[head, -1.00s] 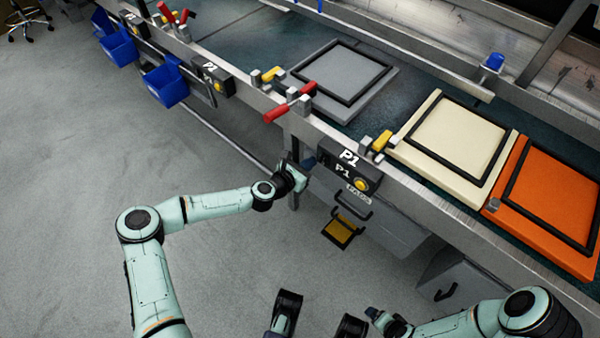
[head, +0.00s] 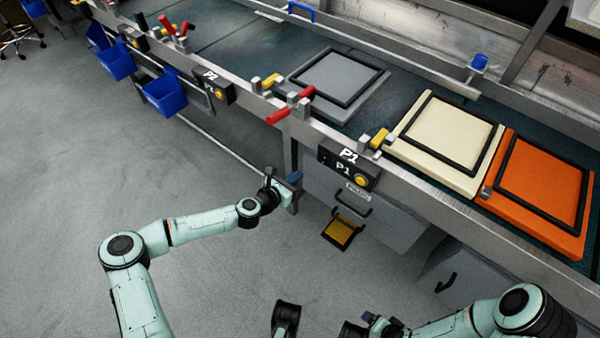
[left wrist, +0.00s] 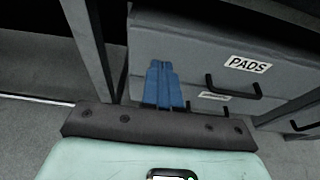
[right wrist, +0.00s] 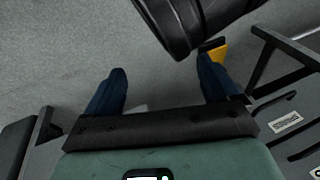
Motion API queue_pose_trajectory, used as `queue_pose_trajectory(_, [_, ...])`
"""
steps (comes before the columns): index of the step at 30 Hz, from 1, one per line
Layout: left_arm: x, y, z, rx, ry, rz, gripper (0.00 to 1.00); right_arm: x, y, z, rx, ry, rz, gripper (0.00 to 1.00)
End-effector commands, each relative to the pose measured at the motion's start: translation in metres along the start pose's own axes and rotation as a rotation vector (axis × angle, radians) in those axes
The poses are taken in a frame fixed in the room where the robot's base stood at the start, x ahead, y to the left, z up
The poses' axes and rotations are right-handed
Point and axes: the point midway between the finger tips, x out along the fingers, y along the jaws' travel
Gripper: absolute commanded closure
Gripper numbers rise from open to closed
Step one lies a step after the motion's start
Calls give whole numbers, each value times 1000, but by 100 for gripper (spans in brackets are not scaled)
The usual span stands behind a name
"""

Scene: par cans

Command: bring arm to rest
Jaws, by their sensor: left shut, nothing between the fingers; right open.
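My left gripper (head: 294,178) is in front of the bench, near the bench leg and left of the drawers. Its blue fingers (left wrist: 163,84) are shut with nothing between them in the left wrist view, facing the grey drawer marked PADS (left wrist: 190,55). My right gripper (head: 370,318) is low at the bottom of the head view, apart from the bench. Its two blue fingers stand wide apart and empty in the right wrist view (right wrist: 162,88). A black part hangs close above and between them there.
The bench carries a grey pad (head: 340,75), a cream pad (head: 410,135) and an orange pad (head: 520,220), each with a black frame. A P1 box (head: 345,170), red handles (head: 278,116) and blue bins (head: 163,92) line its front. A yellow-floored open tray (head: 340,231) juts out below.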

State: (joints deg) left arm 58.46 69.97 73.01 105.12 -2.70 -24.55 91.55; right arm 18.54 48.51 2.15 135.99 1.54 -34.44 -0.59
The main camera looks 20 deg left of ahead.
Motion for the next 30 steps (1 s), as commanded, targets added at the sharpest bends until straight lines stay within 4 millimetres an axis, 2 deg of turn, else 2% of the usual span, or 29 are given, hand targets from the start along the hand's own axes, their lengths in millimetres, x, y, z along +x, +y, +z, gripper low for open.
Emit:
queue_pose_trajectory(1, [-15,1,4,-2,-1,1,100,-9,-3,4,-3,-15,-3,12])
queue_pose_trajectory(3, [-31,0,4,-2,-2,0,100,-14,-4,14,-4,-44,-3,12])
queue_pose_trajectory(9, [-61,0,3,-1,-1,-1,100,-24,-8,28,-7,-90,-6,12])
queue_pose_trajectory(15, [-72,0,1,0,-1,-1,100,-27,-8,34,-8,-106,-6,12])
queue_pose_trajectory(23, [-71,-5,-1,14,5,-10,100,-27,-8,34,-8,-106,-6,12])
queue_pose_trajectory(26, [-67,-29,-15,90,40,-58,100,-27,-8,34,-8,-106,-6,12])
queue_pose_trajectory(29, [-64,-75,-46,264,108,-161,100,-27,-8,34,-8,-106,-6,12])
queue_pose_trajectory(30, [-66,-98,-63,362,141,-219,100,-27,-8,34,-8,-106,-6,12])
